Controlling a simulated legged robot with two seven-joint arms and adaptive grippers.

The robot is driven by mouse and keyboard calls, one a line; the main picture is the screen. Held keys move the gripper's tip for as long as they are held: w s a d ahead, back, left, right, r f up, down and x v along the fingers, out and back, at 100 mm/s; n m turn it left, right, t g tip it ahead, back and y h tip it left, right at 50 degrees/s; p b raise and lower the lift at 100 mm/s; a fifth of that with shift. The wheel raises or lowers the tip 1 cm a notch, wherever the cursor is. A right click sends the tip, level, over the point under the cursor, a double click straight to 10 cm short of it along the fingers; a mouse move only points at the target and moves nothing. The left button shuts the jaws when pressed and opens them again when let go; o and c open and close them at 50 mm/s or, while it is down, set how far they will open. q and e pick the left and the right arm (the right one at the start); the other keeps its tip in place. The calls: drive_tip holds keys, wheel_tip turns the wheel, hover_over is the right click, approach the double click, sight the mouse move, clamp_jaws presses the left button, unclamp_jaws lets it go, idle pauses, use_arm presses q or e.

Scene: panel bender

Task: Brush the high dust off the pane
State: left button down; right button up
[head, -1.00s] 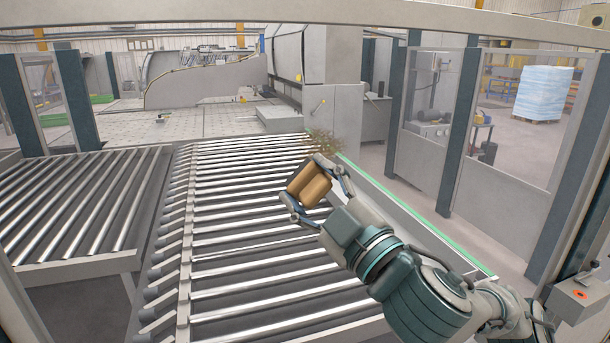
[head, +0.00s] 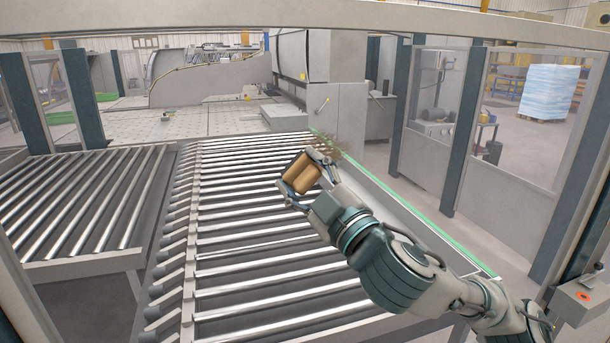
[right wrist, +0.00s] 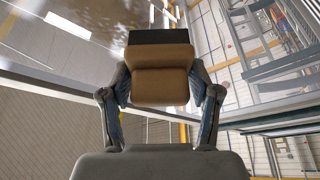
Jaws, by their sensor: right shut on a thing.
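My right gripper (head: 302,182) is shut on a tan-brown block-shaped brush (head: 301,173), held up in the middle of the head view. In the right wrist view the brush (right wrist: 160,82) sits between the two fingers, with a dark strip along its far edge. A patch of brown dust specks (head: 328,142) shows just above and beyond the brush, apparently on the clear pane. The pane's surface is hard to make out, and I cannot tell whether the brush touches it. My left gripper is out of view.
A roller conveyor (head: 250,235) lies beyond and below the brush. A beam (head: 300,18) crosses the top. Framed clear panels (head: 525,110) stand to the right. A control box with a red button (head: 580,296) is at the lower right.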

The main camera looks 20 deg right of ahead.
drive_tip(key=shift+d, duration=0.1)
drive_tip(key=shift+w+d, duration=0.2)
drive_tip(key=shift+d, duration=0.55)
drive_tip(key=shift+w+a, duration=0.6)
drive_tip(key=shift+a, duration=0.1)
